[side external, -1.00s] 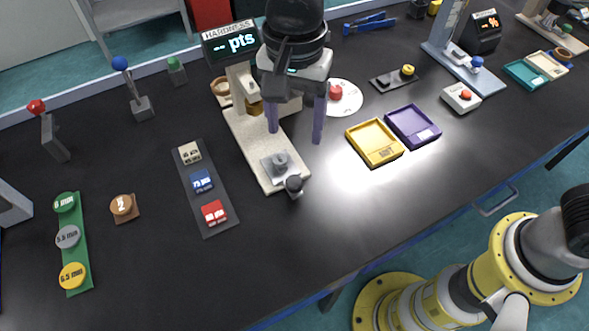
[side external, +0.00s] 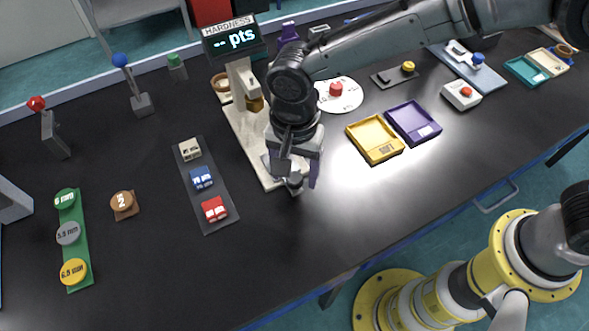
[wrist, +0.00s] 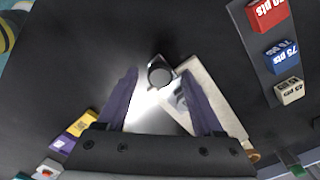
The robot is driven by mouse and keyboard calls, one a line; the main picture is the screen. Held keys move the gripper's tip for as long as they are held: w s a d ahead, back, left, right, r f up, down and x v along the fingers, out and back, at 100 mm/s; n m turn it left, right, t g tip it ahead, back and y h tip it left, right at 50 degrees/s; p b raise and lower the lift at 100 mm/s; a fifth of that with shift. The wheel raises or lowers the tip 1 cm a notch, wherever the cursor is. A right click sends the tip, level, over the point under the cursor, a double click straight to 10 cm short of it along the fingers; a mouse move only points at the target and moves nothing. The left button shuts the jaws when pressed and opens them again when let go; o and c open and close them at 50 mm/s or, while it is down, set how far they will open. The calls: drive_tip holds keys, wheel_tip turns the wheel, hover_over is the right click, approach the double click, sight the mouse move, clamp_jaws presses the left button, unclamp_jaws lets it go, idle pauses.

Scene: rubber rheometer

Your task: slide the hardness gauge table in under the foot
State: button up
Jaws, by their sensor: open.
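The hardness gauge (side external: 243,82) stands on a long cream base (side external: 243,136) with its display reading "-- pts". Its small grey sliding table (side external: 268,163) is at the front end of the base, out from under the foot and mostly hidden by my gripper in the side view. The table's dark round knob (wrist: 160,74) sticks out past the base's front end. My gripper (side external: 290,176) is open, low over the knob. In the wrist view the knob appears between the purple fingertips; I cannot tell whether they touch it. The foot (side external: 255,104) is partly hidden behind my arm.
A dark strip with cream, blue and red blocks (side external: 202,179) lies left of the base. Yellow (side external: 375,141) and purple (side external: 413,124) trays lie to the right, beyond a clear stretch. A white disc with a red button (side external: 338,92) is behind. The bench in front is clear.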

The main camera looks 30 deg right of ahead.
drive_tip(key=shift+f, duration=0.15)
drive_tip(key=shift+c, duration=0.3)
clamp_jaws()
drive_tip(key=shift+w, duration=0.1)
idle(1.1)
